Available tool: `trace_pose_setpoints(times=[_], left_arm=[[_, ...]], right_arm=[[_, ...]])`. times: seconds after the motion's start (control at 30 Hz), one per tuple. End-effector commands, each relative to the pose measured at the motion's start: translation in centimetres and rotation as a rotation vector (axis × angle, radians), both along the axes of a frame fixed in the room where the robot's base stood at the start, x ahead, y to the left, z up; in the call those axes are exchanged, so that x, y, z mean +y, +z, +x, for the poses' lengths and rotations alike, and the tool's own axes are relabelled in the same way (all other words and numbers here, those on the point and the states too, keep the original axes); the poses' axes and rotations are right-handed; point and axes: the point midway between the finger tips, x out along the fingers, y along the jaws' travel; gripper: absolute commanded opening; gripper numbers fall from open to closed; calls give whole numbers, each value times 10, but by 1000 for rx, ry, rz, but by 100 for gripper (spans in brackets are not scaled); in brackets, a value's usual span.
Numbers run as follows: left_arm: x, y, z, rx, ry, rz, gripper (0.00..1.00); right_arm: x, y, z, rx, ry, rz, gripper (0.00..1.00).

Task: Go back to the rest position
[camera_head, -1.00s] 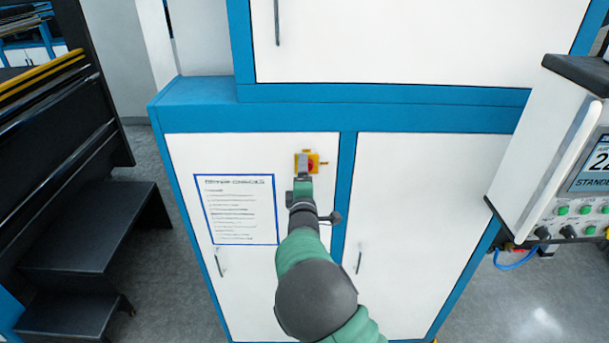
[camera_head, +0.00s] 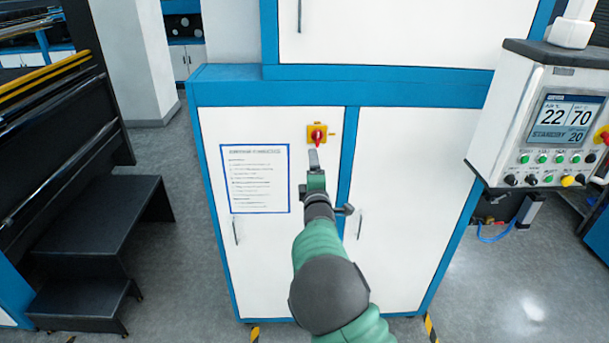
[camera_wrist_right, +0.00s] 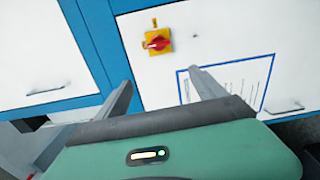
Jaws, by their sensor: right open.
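My right gripper (camera_head: 315,160) is in front of the white cabinet (camera_head: 403,190), just below a red rotary switch on a yellow plate (camera_head: 317,135). In the right wrist view the gripper (camera_wrist_right: 163,90) has its two fingers spread wide with nothing between them. The switch (camera_wrist_right: 157,41) shows beyond the fingers, apart from them. In the head view its red handle stands about upright. My left gripper is not in view.
A notice sheet (camera_head: 255,178) is on the left cabinet door. A control panel (camera_head: 545,125) reading STANDBY hangs at the right. Black steps (camera_head: 95,225) stand at the left. Grey floor (camera_head: 490,285) is free at the lower right.

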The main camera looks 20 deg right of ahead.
Motion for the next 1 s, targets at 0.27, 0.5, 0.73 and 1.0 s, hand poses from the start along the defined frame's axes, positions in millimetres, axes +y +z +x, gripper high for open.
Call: trace_pose_setpoints(times=[0.27, 0.5, 0.73, 1.0], left_arm=[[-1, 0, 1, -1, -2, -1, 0], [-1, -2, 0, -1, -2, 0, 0], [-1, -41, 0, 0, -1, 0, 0], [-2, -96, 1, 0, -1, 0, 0]], right_arm=[[-4, 1, 0, 0, -2, 0, 80], [7, 1, -3, 2, -3, 3, 80], [-18, -107, -70, 219, -113, 485, 80], [32, -252, -263, 615, -456, 1212, 80]])
